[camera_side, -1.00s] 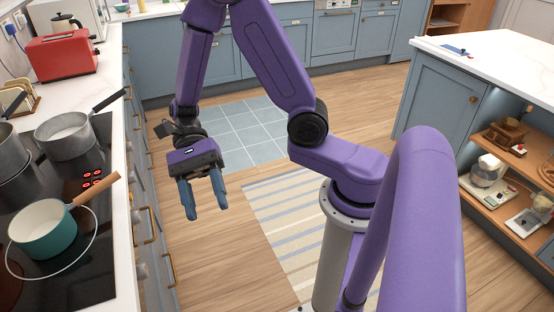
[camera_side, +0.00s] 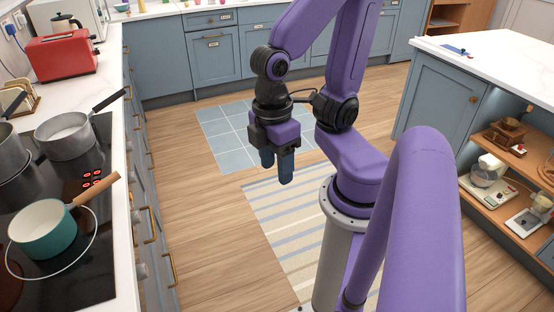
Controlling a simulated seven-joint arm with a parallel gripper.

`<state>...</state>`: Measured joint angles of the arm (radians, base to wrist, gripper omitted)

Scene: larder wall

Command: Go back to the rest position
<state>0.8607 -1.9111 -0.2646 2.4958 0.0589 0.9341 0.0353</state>
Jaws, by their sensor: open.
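My gripper (camera_side: 277,172) hangs in the air with its blue fingers pointing down, in the middle of the camera_side view. It shows in front of the blue-grey floor tiles and the far end of the striped rug. The two fingers partly overlap from this angle, and nothing shows between them. It is open and apart from every surface. The arm is folded close, with its elbow high above the gripper.
The black hob (camera_side: 88,262) at left carries a teal pan (camera_side: 45,243) with a wooden handle and several grey pots. A red toaster (camera_side: 62,56) stands behind. The island (camera_side: 440,95) is at right. Open floor (camera_side: 205,240) lies between counter and arm.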

